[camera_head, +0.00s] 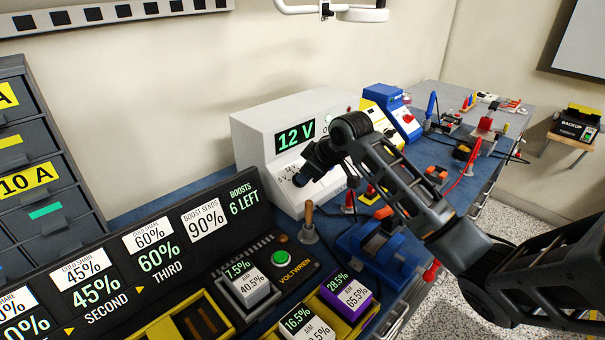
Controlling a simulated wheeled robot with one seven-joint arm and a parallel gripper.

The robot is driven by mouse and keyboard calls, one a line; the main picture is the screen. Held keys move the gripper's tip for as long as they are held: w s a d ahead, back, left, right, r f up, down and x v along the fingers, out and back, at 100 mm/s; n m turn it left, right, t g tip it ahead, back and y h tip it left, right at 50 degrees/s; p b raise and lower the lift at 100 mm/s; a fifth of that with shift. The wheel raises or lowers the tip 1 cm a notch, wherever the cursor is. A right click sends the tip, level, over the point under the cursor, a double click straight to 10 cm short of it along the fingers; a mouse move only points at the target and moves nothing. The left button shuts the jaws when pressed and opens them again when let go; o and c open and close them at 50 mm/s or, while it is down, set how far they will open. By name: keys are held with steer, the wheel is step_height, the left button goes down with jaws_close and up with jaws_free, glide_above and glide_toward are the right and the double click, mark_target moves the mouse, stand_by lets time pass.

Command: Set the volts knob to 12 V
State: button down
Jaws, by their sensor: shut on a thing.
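The power supply (262,130) is a white box on the blue bench, and its green display (295,135) reads 12 V. My gripper (302,178) is at the lower front face of the supply, just below the display, shut on the volts knob. The knob itself is mostly hidden behind the gripper and my wrist. Small dial marks show on the white face to the left of the gripper.
A blue clamp-like device (375,250) and a wooden-handled tool (308,222) stand below my arm. A black panel with a green button (281,260) is in front. Yellow and blue instruments (392,112) stand right of the supply, with red leads beyond.

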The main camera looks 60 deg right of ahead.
steer(key=shift+m, duration=0.5)
steer(key=shift+p, duration=0.35)
steer(key=shift+r+m+p, duration=0.1)
steer(key=shift+m+p, duration=0.4)
steer(key=shift+m, duration=0.1)
steer(key=shift+a+m, duration=0.1)
steer(key=shift+m, duration=0.7)
steer(key=c, duration=1)
jaws_free()
steer(key=shift+s, duration=0.1)
